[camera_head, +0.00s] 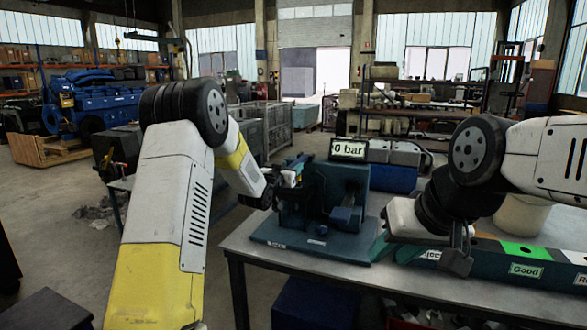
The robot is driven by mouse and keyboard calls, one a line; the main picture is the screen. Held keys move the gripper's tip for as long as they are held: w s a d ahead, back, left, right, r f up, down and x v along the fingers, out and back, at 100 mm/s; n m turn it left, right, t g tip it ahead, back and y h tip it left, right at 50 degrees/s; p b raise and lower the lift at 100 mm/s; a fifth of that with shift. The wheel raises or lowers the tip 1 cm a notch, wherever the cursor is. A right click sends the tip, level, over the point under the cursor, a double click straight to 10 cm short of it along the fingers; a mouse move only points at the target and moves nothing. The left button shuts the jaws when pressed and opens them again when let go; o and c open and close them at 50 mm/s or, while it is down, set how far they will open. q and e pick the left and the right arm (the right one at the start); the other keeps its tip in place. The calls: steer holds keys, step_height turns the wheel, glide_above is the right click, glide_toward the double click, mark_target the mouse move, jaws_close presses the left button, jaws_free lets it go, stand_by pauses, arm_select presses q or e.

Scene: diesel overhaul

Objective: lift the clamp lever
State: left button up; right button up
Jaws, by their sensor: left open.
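A dark blue-green test stand (345,188) with a base plate (310,240) sits on the metal workbench. A display on top (348,148) reads "0 bar". My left gripper (270,188) is at the left side of the stand, close to its small clamp parts (291,178). The gripper is small and dark here; I take it as open, and contact cannot be told. The clamp lever cannot be clearly picked out; it may be partly hidden by the gripper. My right gripper (458,250) points down over the bench, right of the stand and apart from it. Its finger gap is unclear.
The workbench (300,262) has a long sorting tray at right with a green "Good" section (525,262) and a partly hidden reject section. A pale round container (524,213) stands behind the tray. The bench's front strip is clear.

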arm_select(q)
steer(key=shift+c, duration=0.3)
jaws_close()
stand_by(1.2)
